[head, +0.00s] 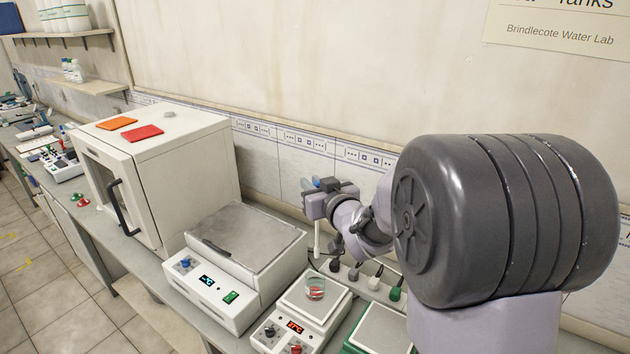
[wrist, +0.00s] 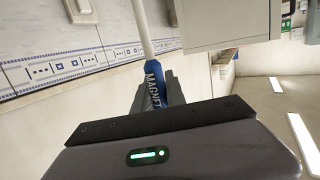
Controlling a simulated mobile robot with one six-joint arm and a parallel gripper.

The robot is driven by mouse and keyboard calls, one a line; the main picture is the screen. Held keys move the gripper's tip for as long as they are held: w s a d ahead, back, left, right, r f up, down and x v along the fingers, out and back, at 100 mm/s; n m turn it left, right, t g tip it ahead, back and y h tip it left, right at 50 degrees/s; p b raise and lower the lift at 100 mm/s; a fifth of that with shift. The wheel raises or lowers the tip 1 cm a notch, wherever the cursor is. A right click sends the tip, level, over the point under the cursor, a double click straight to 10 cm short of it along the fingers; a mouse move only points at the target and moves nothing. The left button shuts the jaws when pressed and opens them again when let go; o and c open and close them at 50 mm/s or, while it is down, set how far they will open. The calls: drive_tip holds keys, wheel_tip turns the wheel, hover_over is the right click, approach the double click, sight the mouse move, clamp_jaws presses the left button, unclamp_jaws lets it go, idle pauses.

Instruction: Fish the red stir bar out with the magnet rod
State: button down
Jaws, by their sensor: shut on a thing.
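My gripper (head: 313,193) is shut on the blue handle of the magnet rod; the handle, lettered "MAGNET", shows in the wrist view (wrist: 153,85). The rod's white shaft (head: 317,238) points down in the head view, its lower end above and apart from a small glass beaker (head: 315,283). No red shows at the rod's end. The beaker stands on the white top plate of a small stirrer (head: 336,306) with a red display. Something red, seemingly the red stir bar (head: 316,294), shows low inside the beaker, too small to make out clearly.
A larger hotplate unit (head: 245,240) stands left of the stirrer, and a white oven (head: 160,160) beyond it. A green-edged device (head: 382,330) is close on the right. Plugs and cables (head: 373,280) lie behind, near the tiled wall.

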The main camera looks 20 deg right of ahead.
wheel_tip(320, 180, down, 12)
drive_tip(key=b, duration=1.1)
drive_tip(key=shift+a+r, duration=0.15)
drive_tip(key=shift+a, duration=0.2)
drive_tip(key=shift+s+r, duration=0.1)
idle(0.4)
wheel_tip(320, 180, up, 12)
drive_tip(key=p, duration=0.7)
drive_tip(key=shift+w+a+f, duration=0.2)
drive_tip(key=shift+a+f, duration=0.05)
drive_tip(key=shift+a, duration=0.1)
idle(0.5)
drive_tip(key=shift+f, duration=0.1)
idle(1.0)
